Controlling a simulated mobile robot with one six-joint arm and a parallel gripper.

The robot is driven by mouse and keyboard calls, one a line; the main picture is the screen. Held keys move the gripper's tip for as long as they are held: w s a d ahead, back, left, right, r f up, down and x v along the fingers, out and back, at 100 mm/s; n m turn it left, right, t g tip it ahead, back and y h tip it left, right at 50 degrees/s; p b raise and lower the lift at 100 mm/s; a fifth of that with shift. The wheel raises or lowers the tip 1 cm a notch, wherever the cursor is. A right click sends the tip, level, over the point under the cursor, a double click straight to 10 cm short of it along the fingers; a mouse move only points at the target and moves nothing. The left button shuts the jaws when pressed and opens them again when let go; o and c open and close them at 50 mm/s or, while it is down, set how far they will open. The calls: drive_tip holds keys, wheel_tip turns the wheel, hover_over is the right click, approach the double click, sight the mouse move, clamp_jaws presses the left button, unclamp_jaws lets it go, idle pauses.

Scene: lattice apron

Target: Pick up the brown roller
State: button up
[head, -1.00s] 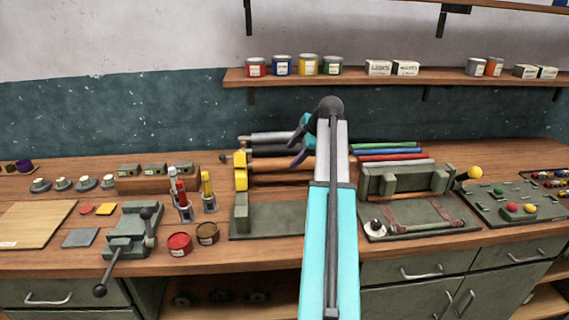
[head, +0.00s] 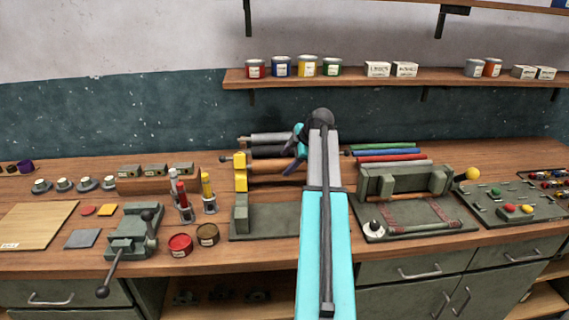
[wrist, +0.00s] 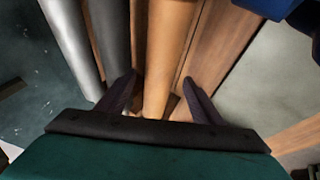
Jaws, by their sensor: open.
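The brown roller (head: 270,165) lies across a rack on the bench in the head view, below a black roller (head: 272,151). It also shows in the wrist view as a tan-brown cylinder (wrist: 169,45) running away from the camera. My gripper (wrist: 160,84) is open, with one dark finger on each side of the brown roller. I cannot tell how far the fingertips reach down around it. In the head view my gripper (head: 293,163) is at the rack's right part, and my arm hides the rollers' right ends.
A grey roller (head: 272,138) lies behind the black one. A yellow block (head: 240,171) stands at the rack's left end. Blue, red and green rolls (head: 388,148) lie to the right of my arm. Above, a shelf (head: 430,77) holds cans and boxes.

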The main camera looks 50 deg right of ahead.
sight(286, 161)
drive_tip(key=shift+x, duration=1)
clamp_jaws()
drive_tip(key=shift+r, duration=0.1)
drive_tip(key=shift+r+b, duration=1.15)
drive_tip(key=shift+r, duration=3.8)
